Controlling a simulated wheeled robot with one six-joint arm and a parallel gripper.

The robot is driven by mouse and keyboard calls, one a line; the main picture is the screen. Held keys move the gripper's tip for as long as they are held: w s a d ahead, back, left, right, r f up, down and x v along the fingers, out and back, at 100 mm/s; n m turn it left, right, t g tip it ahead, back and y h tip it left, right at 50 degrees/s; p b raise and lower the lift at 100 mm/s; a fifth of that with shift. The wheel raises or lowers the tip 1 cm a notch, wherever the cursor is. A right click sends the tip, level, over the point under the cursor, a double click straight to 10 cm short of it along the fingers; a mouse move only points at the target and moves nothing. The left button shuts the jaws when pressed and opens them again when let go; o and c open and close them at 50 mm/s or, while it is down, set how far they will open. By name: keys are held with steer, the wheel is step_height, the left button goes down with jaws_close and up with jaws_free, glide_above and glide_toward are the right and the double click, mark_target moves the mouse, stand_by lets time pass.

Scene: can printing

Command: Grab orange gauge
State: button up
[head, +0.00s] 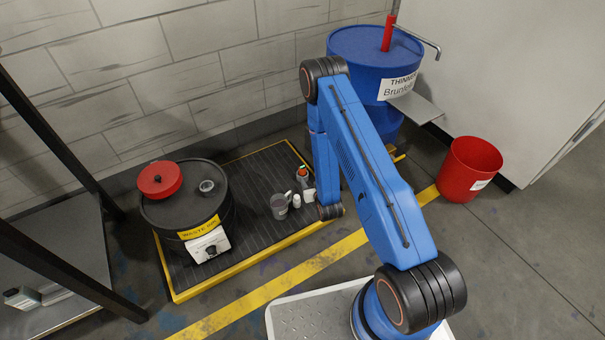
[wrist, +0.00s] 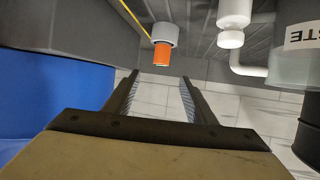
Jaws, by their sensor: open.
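The orange gauge (wrist: 162,53) shows in the wrist view as an orange cylinder with a grey collar. It is ahead of my gripper (wrist: 158,76), roughly in line with the space between the two fingers and apart from them. My gripper is open and empty. In the head view a small orange-topped item (head: 302,172), which looks like the gauge, stands on the dark pallet just left of my arm. My gripper is mostly hidden behind my blue arm in the head view.
A grey mug (head: 280,206) and a white bottle (head: 296,200) stand near it on the yellow-edged pallet (head: 262,158). A black waste drum (head: 170,212) is left. A blue thinner drum (head: 360,48) and red bucket (head: 466,168) are right.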

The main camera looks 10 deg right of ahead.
mark_target(302, 172)
steer(key=x, duration=1.7)
steer(key=shift+w+a+f, duration=0.1)
steer(key=shift+w+f, duration=0.05)
steer(key=c, duration=1.2)
